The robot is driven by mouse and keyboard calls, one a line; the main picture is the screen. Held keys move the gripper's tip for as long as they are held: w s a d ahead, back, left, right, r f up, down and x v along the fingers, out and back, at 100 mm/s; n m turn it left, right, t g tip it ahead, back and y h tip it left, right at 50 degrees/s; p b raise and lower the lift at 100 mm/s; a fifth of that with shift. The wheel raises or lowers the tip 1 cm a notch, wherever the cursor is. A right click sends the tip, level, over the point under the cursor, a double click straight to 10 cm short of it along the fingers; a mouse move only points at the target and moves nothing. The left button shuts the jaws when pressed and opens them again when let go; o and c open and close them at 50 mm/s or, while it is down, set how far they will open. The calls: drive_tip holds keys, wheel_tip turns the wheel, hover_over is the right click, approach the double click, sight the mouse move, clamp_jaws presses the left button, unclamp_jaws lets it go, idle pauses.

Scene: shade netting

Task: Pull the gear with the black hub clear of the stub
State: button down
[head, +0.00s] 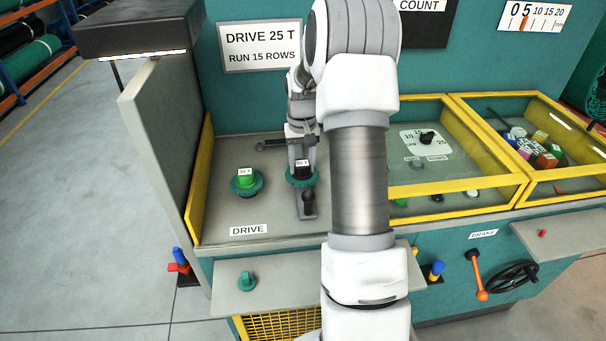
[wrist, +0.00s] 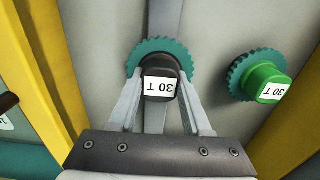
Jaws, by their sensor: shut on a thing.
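The gear with the black hub shows a teal toothed rim (head: 302,181) and a white-labelled black hub in the head view. My gripper (wrist: 161,92) is shut on the black hub, one finger on each side. In the head view my gripper (head: 302,158) reaches down to the hub from behind. The stub is hidden by the gear, and I cannot tell whether the gear still sits on it.
A teal gear with a green hub (head: 245,181) stands just left of it on the drive panel, and at right in the wrist view (wrist: 262,80). A yellow-edged side wall (head: 199,180) bounds the left. Yellow-framed bays (head: 455,190) lie right.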

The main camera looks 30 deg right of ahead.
sight(302, 163)
drive_tip(key=shift+r, duration=0.25)
drive_tip(key=shift+r+p, duration=1.65)
drive_tip(key=shift+r, duration=0.55)
drive_tip(key=shift+r+p, duration=1.35)
drive_tip(key=shift+r, duration=0.65)
drive_tip(key=shift+r, duration=0.1)
